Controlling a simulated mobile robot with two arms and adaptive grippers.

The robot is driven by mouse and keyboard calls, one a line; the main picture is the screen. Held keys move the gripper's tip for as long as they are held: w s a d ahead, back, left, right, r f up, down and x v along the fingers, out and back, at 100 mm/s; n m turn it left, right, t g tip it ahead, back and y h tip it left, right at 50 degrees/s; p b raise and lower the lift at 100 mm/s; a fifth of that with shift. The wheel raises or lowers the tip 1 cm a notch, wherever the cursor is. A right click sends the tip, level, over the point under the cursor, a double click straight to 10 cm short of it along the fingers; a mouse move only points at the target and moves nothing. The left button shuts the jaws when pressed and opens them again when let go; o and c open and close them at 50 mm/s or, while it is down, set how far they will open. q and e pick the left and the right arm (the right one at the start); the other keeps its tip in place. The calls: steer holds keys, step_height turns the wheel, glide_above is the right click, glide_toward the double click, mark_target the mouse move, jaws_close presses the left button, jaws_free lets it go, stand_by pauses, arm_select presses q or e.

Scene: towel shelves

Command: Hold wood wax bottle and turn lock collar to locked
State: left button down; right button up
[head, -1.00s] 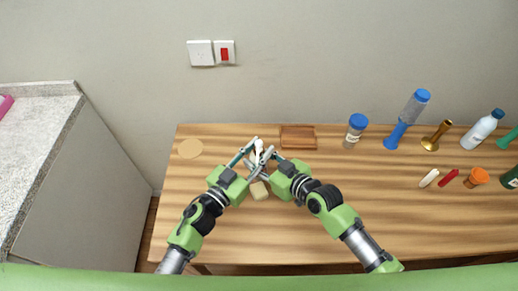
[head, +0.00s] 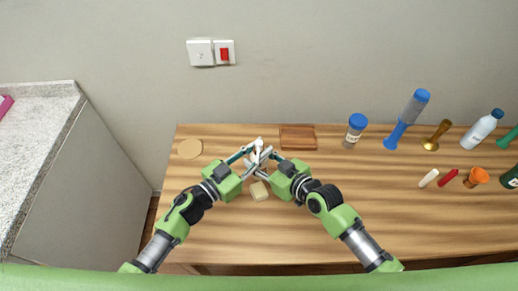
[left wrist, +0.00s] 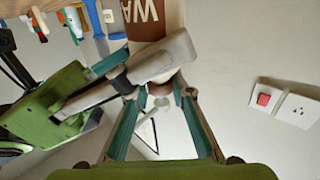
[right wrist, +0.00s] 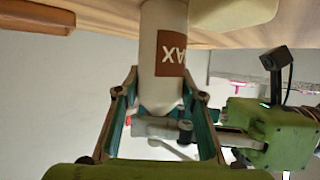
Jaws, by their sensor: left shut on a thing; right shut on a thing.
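The white wood wax bottle (head: 258,147) stands upright on the table, largely hidden by my grippers in the head view. Its brown WAX label shows in the left wrist view (left wrist: 148,20) and the right wrist view (right wrist: 171,52). My right gripper (head: 267,158) is shut on the bottle's upper body, its fingers on both sides. My left gripper (head: 249,158) is shut around the lock collar at the neck, just above the right fingers. The collar is mostly covered by fingers, so its setting cannot be told. A pale spout part (right wrist: 168,150) shows above it.
A pale block (head: 259,191) lies just in front of the grippers. A brown tray (head: 298,138) lies behind to the right, and a round tan disc (head: 190,148) to the left. A blue-capped jar (head: 355,130) and several other items stand farther right. The front table is clear.

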arm_select(q)
steer(key=m+g+h, duration=0.2)
steer(key=g, duration=0.1)
steer(key=m+g+h, duration=0.2)
steer(key=m+g, duration=0.1)
steer(key=g, duration=0.1)
steer(key=shift+m+g, duration=0.3)
steer(key=c, duration=2.1)
jaws_free()
steer(key=v, duration=1.2)
steer(key=shift+f, duration=0.25)
